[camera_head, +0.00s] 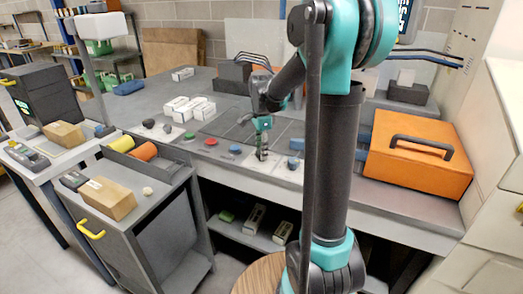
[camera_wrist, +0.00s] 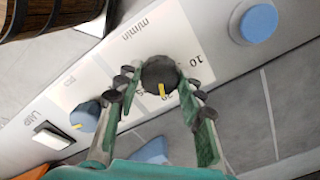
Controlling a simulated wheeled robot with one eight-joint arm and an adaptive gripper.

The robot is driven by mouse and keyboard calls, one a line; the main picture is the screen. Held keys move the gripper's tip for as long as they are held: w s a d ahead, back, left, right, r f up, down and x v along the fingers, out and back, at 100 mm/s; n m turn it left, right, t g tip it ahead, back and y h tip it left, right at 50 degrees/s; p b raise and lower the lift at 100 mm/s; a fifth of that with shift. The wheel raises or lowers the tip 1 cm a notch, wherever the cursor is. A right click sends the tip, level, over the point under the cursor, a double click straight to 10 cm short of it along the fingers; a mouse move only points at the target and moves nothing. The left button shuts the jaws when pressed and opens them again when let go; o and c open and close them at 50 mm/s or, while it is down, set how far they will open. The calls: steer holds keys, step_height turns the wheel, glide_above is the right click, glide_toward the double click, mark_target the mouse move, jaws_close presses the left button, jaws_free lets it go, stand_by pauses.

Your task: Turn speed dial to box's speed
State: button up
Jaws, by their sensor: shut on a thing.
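The dark round speed dial (camera_wrist: 158,75) with a yellow pointer mark is in the wrist view, on a white panel. The panel reads "m/min"; a "10" (camera_wrist: 197,61) shows beside the dial, and other figures are partly hidden by my gripper. My gripper (camera_wrist: 161,84) is shut on the dial, with a dark fingertip at each side of it. In the head view my gripper (camera_head: 262,153) reaches down to the bench's front panel. A brown box (camera_head: 108,201) with a small pale label lies on the grey cart at left; its print is too small to read.
A blue button (camera_wrist: 258,23), a blue knob with a yellow mark (camera_wrist: 86,116) and a rocker switch (camera_wrist: 53,136) are near the dial. An orange case (camera_head: 415,160) stands on the bench at right. Several white boxes (camera_head: 190,108) stand behind.

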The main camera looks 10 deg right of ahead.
stand_by(0.3)
steer(key=o, duration=1.2)
steer(key=shift+c, duration=0.2)
steer(key=shift+r, duration=0.15)
step_height(320, 180, up, 12)
steer(key=shift+s, duration=0.1)
